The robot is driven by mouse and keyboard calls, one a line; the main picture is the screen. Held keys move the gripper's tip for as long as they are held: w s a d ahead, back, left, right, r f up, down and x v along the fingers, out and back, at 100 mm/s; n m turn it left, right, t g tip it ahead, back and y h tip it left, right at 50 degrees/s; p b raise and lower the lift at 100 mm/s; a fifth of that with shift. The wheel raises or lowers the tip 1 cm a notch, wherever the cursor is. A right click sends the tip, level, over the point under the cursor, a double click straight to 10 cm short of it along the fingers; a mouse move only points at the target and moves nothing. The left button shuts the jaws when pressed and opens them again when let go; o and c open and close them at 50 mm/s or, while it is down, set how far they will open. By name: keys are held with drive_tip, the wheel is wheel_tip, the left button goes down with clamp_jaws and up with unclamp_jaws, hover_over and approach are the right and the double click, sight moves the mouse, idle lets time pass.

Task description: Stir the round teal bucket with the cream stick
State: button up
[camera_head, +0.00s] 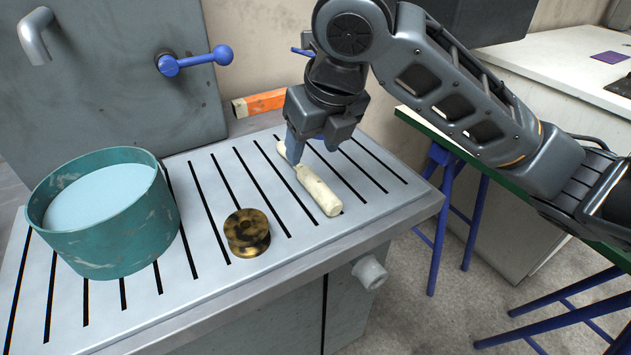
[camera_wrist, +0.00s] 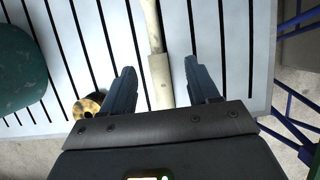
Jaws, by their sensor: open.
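The round teal bucket (camera_head: 110,225) stands upright at the left of the slotted worktop and holds a pale blue liquid. Its side also shows at the left edge of the wrist view (camera_wrist: 20,75). The cream stick (camera_head: 318,190) lies on the worktop to the right of the bucket. In the wrist view the stick (camera_wrist: 160,80) runs lengthwise between my fingers. My gripper (camera_head: 308,150) is open and points down over the stick, near its far half. In the wrist view a finger of my gripper (camera_wrist: 160,80) is on each side of the stick, with gaps.
A brass spool (camera_head: 247,233) stands between the bucket and the stick. An orange block (camera_head: 262,102) lies at the back edge. A grey panel with a blue lever (camera_head: 195,60) and a tap (camera_head: 35,35) rises behind. A green-edged table (camera_head: 520,170) stands right.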

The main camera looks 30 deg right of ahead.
sight(305, 167)
drive_tip(key=x, duration=0.6)
drive_tip(key=shift+a+f, duration=0.1)
drive_tip(key=shift+a, duration=0.15)
drive_tip(key=c, duration=1.1)
drive_tip(key=shift+r, duration=0.7)
wheel_tip(305, 167, up, 3)
drive_tip(key=shift+f, duration=0.2)
drive_tip(key=s+d+r, duration=0.4)
drive_tip(key=d+r, duration=0.3)
drive_tip(key=d, duration=0.3)
drive_tip(key=shift+s+d+b, duration=0.2)
drive_tip(key=shift+d+b, duration=0.1)
drive_tip(key=shift+d, duration=0.1)
